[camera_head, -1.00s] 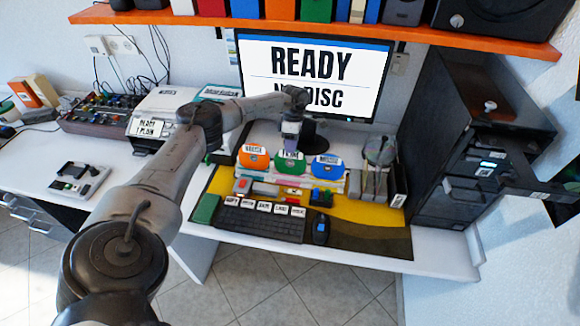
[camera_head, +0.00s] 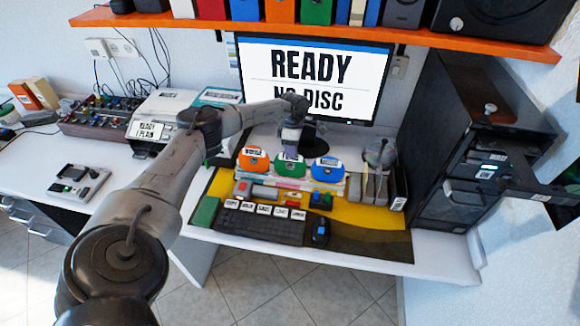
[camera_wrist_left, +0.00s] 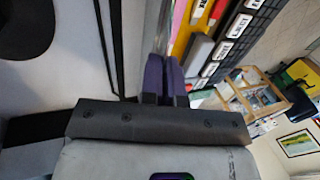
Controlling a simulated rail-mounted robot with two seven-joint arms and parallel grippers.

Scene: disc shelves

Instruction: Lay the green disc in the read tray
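A green rounded case with a white label (camera_head: 289,167) stands between an orange one (camera_head: 253,160) and a blue one (camera_head: 327,170) on the desk below the monitor. I cannot make out a separate green disc. My left gripper (camera_head: 290,154) points down at the green case's top edge; I cannot tell whether it touches. Its purple fingers also show in the left wrist view (camera_wrist_left: 166,76), side by side and almost together, with nothing visible between them. I cannot pick out the read tray for certain.
The monitor (camera_head: 313,75) reads "READY" and "NO DISC". A keyboard (camera_head: 262,223) and a mouse (camera_head: 320,233) lie in front of the cases. A dark tower (camera_head: 480,120) with slots stands at the right. An orange shelf (camera_head: 330,30) runs above.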

